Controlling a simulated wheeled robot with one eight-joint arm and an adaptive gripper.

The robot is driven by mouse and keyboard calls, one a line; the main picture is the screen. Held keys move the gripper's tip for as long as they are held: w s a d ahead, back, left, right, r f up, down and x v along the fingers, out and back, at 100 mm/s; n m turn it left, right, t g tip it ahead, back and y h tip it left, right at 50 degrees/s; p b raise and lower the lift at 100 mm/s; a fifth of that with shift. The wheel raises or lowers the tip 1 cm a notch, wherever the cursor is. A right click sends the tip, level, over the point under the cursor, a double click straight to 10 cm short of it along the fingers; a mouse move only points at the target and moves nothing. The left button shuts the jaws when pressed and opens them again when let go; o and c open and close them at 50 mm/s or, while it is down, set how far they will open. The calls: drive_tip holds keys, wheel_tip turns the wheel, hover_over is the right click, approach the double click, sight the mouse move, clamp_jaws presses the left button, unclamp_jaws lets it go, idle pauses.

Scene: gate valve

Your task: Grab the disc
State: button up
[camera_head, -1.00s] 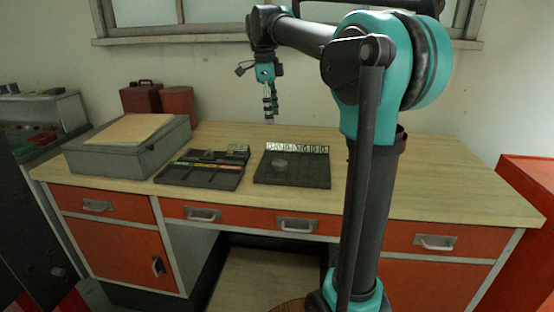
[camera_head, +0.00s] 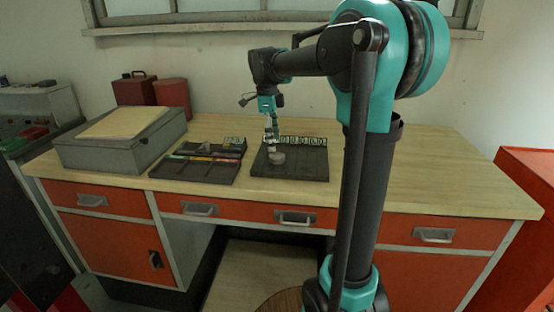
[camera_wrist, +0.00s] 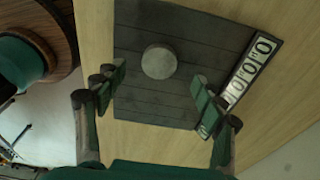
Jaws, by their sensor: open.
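A grey round disc (camera_wrist: 159,62) lies flat on a dark square board (camera_wrist: 150,105) in the wrist view. In the head view the disc (camera_head: 277,158) shows small on the board (camera_head: 290,172), partly behind my fingers. My gripper (camera_wrist: 158,92) is open and empty, its two green-and-dark fingers spread wide above the board. In the wrist view the disc appears between and just beyond the fingertips, apart from them. In the head view my gripper (camera_head: 271,140) points down over the board's left part.
A row of white number tiles (camera_head: 305,140) stands along the board's back edge, close to my gripper. A dark divided tray (camera_head: 195,170) lies to the left, then a grey box (camera_head: 120,150). The desk's right side (camera_head: 440,190) is clear.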

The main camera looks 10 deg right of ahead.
sight(277, 155)
drive_tip(key=f, duration=0.3)
drive_tip(key=d+f, duration=0.1)
drive_tip(key=f, duration=0.1)
drive_tip(key=shift+s, duration=0.15)
drive_tip(key=c, duration=1.6)
